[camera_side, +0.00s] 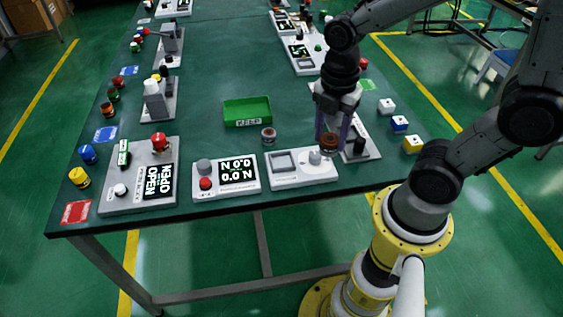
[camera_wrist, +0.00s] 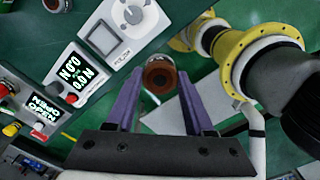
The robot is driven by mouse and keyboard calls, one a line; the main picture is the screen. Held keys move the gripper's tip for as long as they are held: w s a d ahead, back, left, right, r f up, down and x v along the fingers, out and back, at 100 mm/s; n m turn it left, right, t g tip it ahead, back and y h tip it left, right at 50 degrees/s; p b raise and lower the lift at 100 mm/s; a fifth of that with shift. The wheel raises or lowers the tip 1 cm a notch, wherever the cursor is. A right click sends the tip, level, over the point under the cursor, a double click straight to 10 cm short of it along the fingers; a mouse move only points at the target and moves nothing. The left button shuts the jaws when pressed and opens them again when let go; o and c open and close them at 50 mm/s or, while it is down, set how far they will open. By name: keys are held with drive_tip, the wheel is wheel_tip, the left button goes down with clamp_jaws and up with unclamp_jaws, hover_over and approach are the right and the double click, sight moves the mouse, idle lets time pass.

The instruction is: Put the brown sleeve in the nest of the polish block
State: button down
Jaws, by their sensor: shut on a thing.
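The brown sleeve (camera_side: 329,140) is held between the purple fingers of my gripper (camera_side: 332,136), above the table near its front edge. In the wrist view the sleeve (camera_wrist: 160,76) shows as a brown ring with a dark centre between the fingertips (camera_wrist: 160,80). The white block (camera_side: 290,180) with a grey square and a round raised part, which seems to be the polish block, lies just below and left of the sleeve. It also shows in the wrist view (camera_wrist: 122,52). Its label is too small to read surely.
A white display unit (camera_side: 226,189) stands left of the block. A small grey and brown ring (camera_side: 268,135) and a green tray (camera_side: 246,111) lie behind it. A grey device (camera_side: 362,143) stands close right of my gripper. Several small cubes (camera_side: 399,123) lie farther right.

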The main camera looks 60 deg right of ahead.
drive_tip(key=shift+s+r, duration=0.3)
drive_tip(key=shift+s, duration=0.45)
drive_tip(key=shift+w+d, duration=0.1)
drive_tip(key=shift+w, duration=0.25)
drive_tip(key=w+f, duration=0.4)
drive_tip(key=w, duration=0.5)
hover_over(282, 163)
wheel_tip(282, 163, down, 6)
drive_tip(key=shift+r, duration=0.25)
drive_tip(key=shift+f, duration=1.55)
drive_tip(key=shift+f, duration=0.15)
drive_tip(key=shift+c, duration=1.4)
unclamp_jaws()
